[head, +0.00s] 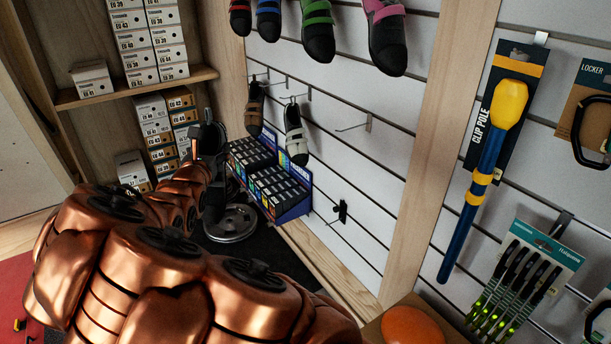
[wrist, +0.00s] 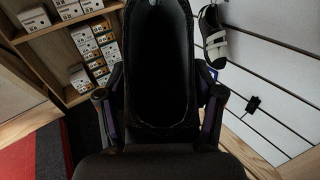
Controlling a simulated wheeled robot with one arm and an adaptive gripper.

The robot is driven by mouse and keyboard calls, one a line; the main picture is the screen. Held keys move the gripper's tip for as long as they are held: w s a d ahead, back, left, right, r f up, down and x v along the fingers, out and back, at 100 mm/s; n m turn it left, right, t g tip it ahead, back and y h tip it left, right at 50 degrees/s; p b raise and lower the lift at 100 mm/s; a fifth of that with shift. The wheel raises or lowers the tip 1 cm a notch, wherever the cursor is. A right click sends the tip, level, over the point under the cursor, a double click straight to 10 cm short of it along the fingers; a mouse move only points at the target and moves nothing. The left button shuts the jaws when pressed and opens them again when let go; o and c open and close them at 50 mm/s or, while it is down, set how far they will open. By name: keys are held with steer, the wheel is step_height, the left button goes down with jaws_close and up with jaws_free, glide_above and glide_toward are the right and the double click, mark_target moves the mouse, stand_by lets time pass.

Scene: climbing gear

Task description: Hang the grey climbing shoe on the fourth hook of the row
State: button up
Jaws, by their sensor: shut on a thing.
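My gripper (wrist: 160,98) is shut on a dark shoe (wrist: 160,60), with one finger on each side of it in the wrist view. The shoe looks black to dark grey there, with its long opening facing the camera. In the head view my gripper (head: 210,150) and the held shoe are small and dark beyond my arm, partly hidden. The hook row is on the white slatted wall. A brown shoe (head: 254,110) hangs at its left, and a black shoe with pale straps (head: 296,135) hangs farther right. A bare hook (head: 368,122) sticks out at the right end.
Box displays (head: 268,180) stand below the hanging shoes. A small black fitting (head: 342,211) sits lower on the wall. Several coloured shoes (head: 318,30) hang above. A wooden post (head: 420,150) stands right of the bare hook. Shelves of shoe boxes (head: 154,125) stand at left.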

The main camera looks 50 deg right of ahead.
steer(key=s+d+f+m+g+h+b, duration=0.1)
steer(key=s+d+f+m+g+b, duration=0.1)
steer(key=d, duration=0.9)
steer(key=s+d+f+m+g+h+b, duration=0.1)
steer(key=s+d+f+m+g+b, duration=0.2)
steer(key=d, duration=0.9)
steer(key=s+d+f+m+g+h+b, duration=0.1)
steer(key=s+d+f+m+g+b, duration=0.1)
steer(key=s+d+f+g+b, duration=0.2)
steer(key=shift+s+d+f+b, duration=1.45)
steer(key=shift+s+d+b, duration=1.7)
steer(key=shift+d, duration=1.1)
steer(key=shift+s, duration=0.15)
steer(key=o, duration=1.4)
steer(key=shift+f, duration=0.1)
steer(key=shift+v, duration=3.7)
